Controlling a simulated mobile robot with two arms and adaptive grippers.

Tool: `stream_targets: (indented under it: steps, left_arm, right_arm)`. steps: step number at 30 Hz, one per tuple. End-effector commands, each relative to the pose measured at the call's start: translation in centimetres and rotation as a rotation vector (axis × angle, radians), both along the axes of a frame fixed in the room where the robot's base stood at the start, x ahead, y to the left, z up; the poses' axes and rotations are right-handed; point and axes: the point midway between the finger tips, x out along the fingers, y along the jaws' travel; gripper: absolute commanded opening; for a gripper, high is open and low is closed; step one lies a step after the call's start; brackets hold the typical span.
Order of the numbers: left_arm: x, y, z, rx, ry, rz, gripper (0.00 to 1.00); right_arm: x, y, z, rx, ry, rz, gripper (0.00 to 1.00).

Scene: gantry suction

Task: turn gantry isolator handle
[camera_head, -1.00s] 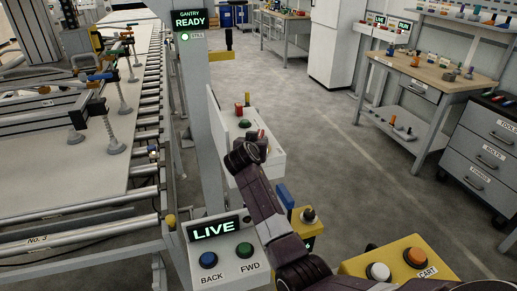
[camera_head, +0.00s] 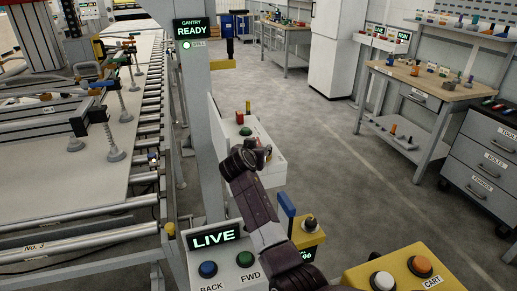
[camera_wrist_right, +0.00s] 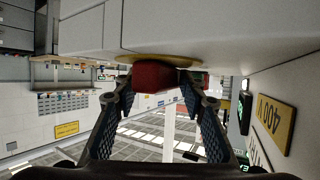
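The isolator handle is a red block (camera_wrist_right: 154,77) on a yellow round plate (camera_wrist_right: 135,59), set on a pale box face in the right wrist view. My right gripper (camera_wrist_right: 158,88) is open, with one dark finger on each side of the handle and the fingertips close to it. Whether they touch it, I cannot tell. In the head view my right wrist (camera_head: 240,162) is at the white box (camera_head: 272,174) beside the gantry post. It hides the handle there. The gantry sign (camera_head: 192,27) reads READY and the front panel (camera_head: 214,237) reads LIVE. My left gripper is out of view.
A yellow cart box (camera_head: 392,267) is at the lower right. The roller table (camera_head: 85,195) fills the left. Open grey floor (camera_head: 330,130) lies right of the post.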

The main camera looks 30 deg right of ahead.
Motion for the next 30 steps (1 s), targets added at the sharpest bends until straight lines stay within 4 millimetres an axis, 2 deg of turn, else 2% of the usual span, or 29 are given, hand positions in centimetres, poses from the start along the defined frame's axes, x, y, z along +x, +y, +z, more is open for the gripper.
stream_targets:
  steps: [7,21,30]
  left_arm:
    - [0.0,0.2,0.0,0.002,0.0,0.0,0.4]
    - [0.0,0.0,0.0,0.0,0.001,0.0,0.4]
    - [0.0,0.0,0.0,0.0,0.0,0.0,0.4]
  right_arm:
    - [-0.7,0.4,0.4,-0.001,-0.001,-0.003,0.36]
    - [-4.9,4.4,2.8,0.0,-0.003,0.002,0.36]
    - [-5.3,4.6,2.9,-0.002,0.0,0.001,0.36]
